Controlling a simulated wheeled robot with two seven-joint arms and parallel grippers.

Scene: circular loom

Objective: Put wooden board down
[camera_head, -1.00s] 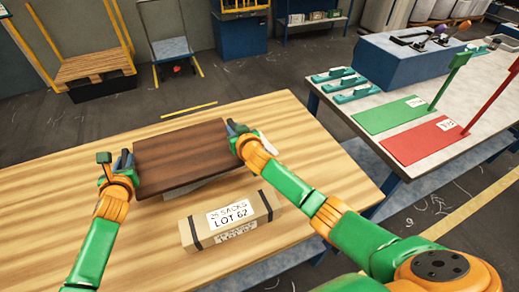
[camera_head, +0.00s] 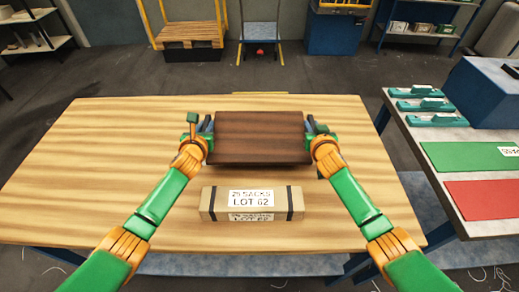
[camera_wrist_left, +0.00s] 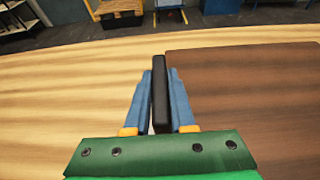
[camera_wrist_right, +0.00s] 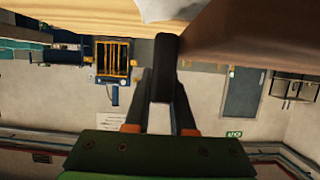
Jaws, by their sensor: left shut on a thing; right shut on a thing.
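The dark brown wooden board (camera_head: 260,138) is level above or on the light wooden table, behind the cardboard box; I cannot tell whether its underside touches the table. My left gripper (camera_head: 205,128) is shut on a dark handle at the board's left side; the handle (camera_wrist_left: 160,95) stands between the blue fingers in the left wrist view. My right gripper (camera_head: 313,128) is shut at the board's right side, on a similar dark handle (camera_wrist_right: 166,70) in the right wrist view. The board's underside is hidden in the head view.
A strapped cardboard box (camera_head: 251,204) labelled "25 SACKS LOT 62" lies in front of the board. The table (camera_head: 90,170) is clear to the left and right. A side table (camera_head: 425,155) at the right holds teal tools (camera_head: 424,105), a green panel and a red panel.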

